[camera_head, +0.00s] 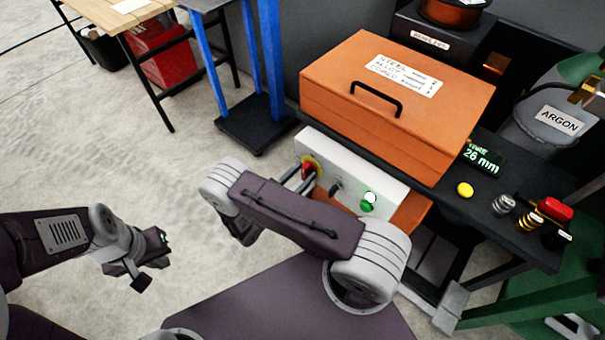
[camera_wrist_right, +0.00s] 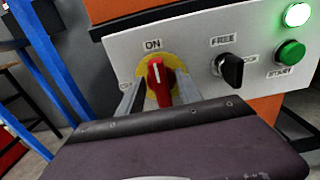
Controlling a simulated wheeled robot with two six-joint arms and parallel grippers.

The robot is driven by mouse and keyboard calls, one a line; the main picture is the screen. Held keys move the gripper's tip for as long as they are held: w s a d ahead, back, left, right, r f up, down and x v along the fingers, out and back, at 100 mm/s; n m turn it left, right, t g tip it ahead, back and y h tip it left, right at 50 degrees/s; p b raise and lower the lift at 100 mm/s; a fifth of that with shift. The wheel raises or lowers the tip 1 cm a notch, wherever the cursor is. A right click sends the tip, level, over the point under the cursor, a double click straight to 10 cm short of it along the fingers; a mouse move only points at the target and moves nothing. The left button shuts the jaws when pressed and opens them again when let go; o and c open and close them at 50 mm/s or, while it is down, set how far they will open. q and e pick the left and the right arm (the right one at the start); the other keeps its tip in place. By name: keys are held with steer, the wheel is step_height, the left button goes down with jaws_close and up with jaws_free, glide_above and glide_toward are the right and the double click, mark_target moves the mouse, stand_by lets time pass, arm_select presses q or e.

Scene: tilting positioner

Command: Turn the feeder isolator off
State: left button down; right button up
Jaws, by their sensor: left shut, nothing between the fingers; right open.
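The feeder isolator is a red knob on a yellow plate (camera_wrist_right: 158,84), on a white panel. Its handle stands upright, toward the ON label (camera_wrist_right: 152,45). A second label at the plate's left is mostly hidden. In the head view the red knob (camera_head: 308,167) shows at the panel's left end. My right gripper (camera_wrist_right: 159,93) is open, with one finger on each side of the red handle; I cannot tell whether either touches it. It also shows in the head view (camera_head: 300,179). My left gripper (camera_head: 163,246) is shut and empty, away from the panel over the floor.
Right of the isolator on the panel are a black selector (camera_wrist_right: 231,69) marked FREE, a green START button (camera_wrist_right: 290,53) and a lit green lamp (camera_wrist_right: 297,14). An orange case (camera_head: 330,92) stands above the panel. A blue-legged stand (camera_head: 258,120) is behind left.

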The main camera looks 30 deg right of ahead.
jaws_close()
steer(key=n, duration=0.4)
steer(key=shift+w+f+n, duration=0.1)
steer(key=shift+w+n, duration=0.05)
steer(key=shift+n, duration=0.25)
steer(key=n, duration=0.4)
steer(key=shift+w+a+f+n+b, duration=0.1)
steer(key=shift+n+b, duration=0.2)
steer(key=shift+w+f+n, duration=0.1)
steer(key=shift+f+n, duration=0.05)
steer(key=shift+n, duration=1.9)
steer(key=shift+f+n, duration=0.1)
steer(key=shift+n, duration=2.25)
jaws_free()
